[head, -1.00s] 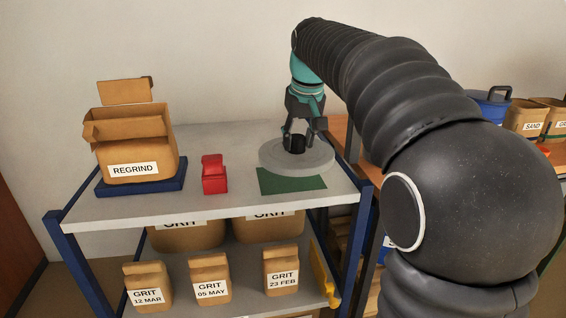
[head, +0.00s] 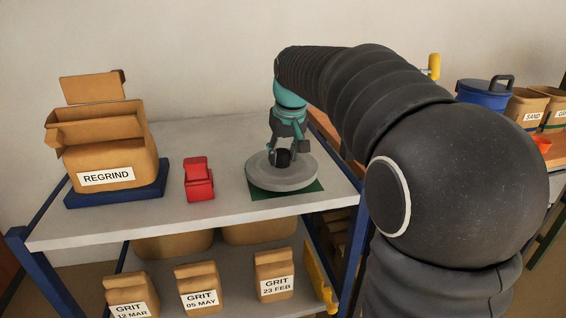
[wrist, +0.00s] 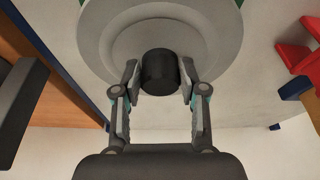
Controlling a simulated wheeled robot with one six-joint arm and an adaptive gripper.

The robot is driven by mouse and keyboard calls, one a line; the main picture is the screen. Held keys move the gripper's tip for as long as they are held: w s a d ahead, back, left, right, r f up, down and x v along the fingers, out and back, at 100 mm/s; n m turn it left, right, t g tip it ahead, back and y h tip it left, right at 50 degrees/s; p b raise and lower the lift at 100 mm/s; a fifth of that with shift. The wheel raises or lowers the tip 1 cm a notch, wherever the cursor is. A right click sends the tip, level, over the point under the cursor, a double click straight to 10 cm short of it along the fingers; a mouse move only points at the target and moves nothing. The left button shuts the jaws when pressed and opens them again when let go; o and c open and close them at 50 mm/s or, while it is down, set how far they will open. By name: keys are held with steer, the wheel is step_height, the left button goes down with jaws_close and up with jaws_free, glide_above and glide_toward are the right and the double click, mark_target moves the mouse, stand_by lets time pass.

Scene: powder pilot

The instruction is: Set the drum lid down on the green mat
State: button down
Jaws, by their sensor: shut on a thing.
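The drum lid (head: 262,176) is a round grey disc with a black knob in its middle. My gripper (head: 283,156) is shut on the knob, and the wrist view shows a finger on each side of the knob (wrist: 159,72). The lid looks level and is over the green mat (head: 300,190), covering most of it. Mat shows at the lid's right and front. I cannot tell whether the lid touches the mat or is slightly above it.
A red object (head: 198,180) stands left of the lid on the grey shelf top (head: 225,210). An open REGRIND box (head: 105,165) sits on a blue base (head: 118,195) farther left. GRIT bags (head: 273,275) stand on the shelf below. A blue lidded drum (head: 485,96) is at the right.

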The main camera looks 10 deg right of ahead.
steer(key=shift+f, duration=1.05)
steer(key=shift+f, duration=0.2)
steer(key=c, duration=0.6)
jaws_free()
steer(key=shift+c, duration=0.2)
steer(key=shift+r, duration=0.1)
steer(key=v, duration=1.2)
steer(key=s+f, duration=0.5)
steer(key=s, duration=0.3)
steer(key=s+f+t, duration=0.1)
steer(key=s+f, duration=0.5)
steer(key=s, duration=0.3)
steer(key=s+f+m+t, duration=0.1)
steer(key=s+f, duration=0.5)
steer(key=s, duration=0.3)
steer(key=shift+a+p, duration=0.3)
steer(key=shift+p, duration=0.1)
